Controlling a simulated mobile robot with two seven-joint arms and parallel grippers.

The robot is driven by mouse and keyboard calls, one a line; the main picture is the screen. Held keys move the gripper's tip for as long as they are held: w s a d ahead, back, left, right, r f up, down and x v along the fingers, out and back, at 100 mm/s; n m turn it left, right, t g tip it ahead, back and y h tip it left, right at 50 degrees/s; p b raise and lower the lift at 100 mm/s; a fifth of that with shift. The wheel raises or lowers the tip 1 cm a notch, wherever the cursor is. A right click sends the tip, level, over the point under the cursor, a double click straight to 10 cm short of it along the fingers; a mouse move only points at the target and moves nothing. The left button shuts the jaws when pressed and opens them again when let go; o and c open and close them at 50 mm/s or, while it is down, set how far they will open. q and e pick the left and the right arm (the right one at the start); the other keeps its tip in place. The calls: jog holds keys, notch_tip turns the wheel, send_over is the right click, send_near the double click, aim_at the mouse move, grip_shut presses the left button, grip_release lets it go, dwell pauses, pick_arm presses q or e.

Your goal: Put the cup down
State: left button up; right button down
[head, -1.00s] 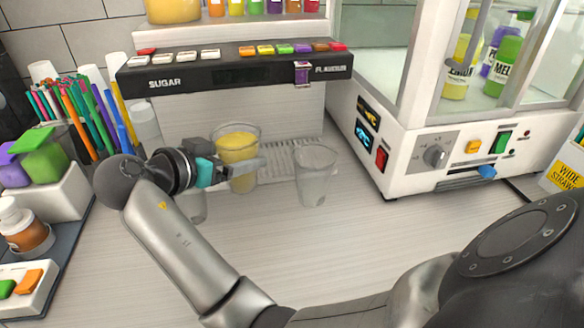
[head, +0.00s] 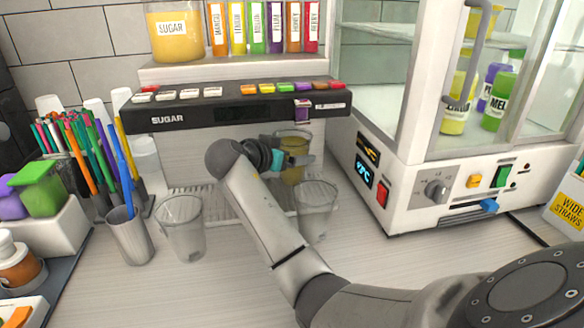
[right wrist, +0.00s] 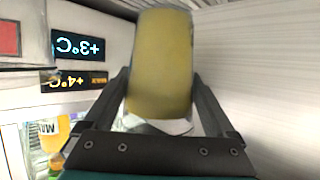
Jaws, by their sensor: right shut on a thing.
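My right gripper (head: 290,159) is shut on a clear cup with yellow liquid (head: 295,174). The cup is at the right part of the dispenser's front, just below the purple-marked nozzle (head: 302,111) in the head view. It stands behind an empty clear cup (head: 316,212). In the right wrist view the yellow-filled cup (right wrist: 160,65) sits between both fingers (right wrist: 160,105). I cannot tell whether its base touches the drip tray (head: 222,206). My left gripper is out of view.
Another empty clear cup (head: 182,230) stands at the left, beside a metal straw holder (head: 130,238). The dispenser bar (head: 230,108) overhangs the tray. The front counter is mostly clear.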

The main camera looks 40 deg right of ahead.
jog(key=shift+f, duration=1.65)
jog(key=shift+f+b, duration=0.15)
jog(key=shift+b, duration=0.2)
grip_release()
jog(key=shift+a, duration=0.1)
jog(key=p+v, duration=0.1)
jog(key=v, duration=1)
jog(key=shift+a+r, duration=0.25)
jog(key=shift+a, duration=0.05)
jog(key=shift+s, duration=0.1)
